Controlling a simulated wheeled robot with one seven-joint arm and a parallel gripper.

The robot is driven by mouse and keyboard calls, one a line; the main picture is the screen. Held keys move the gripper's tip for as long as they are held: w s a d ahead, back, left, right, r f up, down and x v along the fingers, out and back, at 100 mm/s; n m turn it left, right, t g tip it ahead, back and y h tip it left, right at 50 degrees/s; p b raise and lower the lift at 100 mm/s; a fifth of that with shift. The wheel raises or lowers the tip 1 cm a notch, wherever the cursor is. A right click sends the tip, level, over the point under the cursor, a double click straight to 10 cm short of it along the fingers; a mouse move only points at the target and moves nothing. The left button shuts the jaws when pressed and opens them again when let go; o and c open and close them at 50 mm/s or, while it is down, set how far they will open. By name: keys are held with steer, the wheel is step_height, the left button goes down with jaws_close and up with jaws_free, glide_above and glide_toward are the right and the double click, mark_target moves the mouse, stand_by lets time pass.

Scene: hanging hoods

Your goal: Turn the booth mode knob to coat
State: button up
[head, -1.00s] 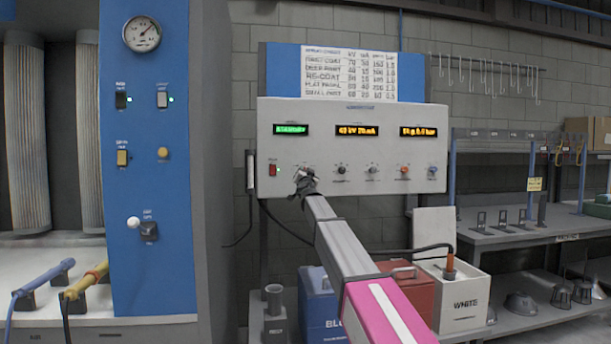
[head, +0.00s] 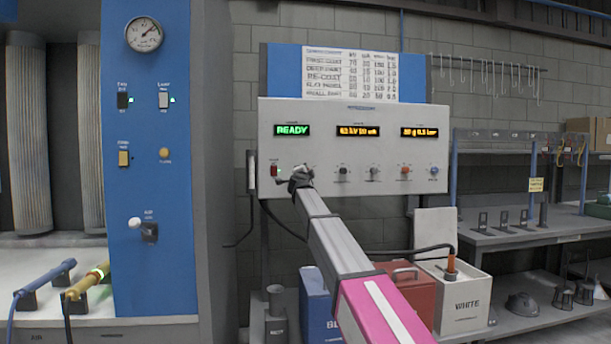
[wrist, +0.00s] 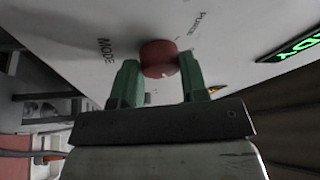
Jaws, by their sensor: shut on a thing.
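The mode knob (wrist: 158,56) is a round red knob on the pale control panel (head: 352,191). In the wrist view it sits between the two green fingers of my gripper (wrist: 160,66), which are shut on its sides. The word MODE is printed left of the knob, and another label that looks like PURGE is at its upper right. In the head view my gripper (head: 298,178) is at the lower left of the panel and hides the knob. The green display (head: 291,130) reads READY. I cannot tell the knob's pointer position.
A red switch (head: 273,170) is just left of my gripper, and several smaller knobs line the panel to its right. A blue column (head: 148,260) with switches and a gauge stands left. Below are a red container (head: 412,297) and a WHITE box (head: 466,305).

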steer(key=shift+m, duration=0.6)
steer(key=o, duration=0.9)
steer(key=shift+s, duration=0.15)
steer(key=v, duration=1)
steer(key=shift+s+a, duration=0.1)
steer(key=shift+s, duration=0.15)
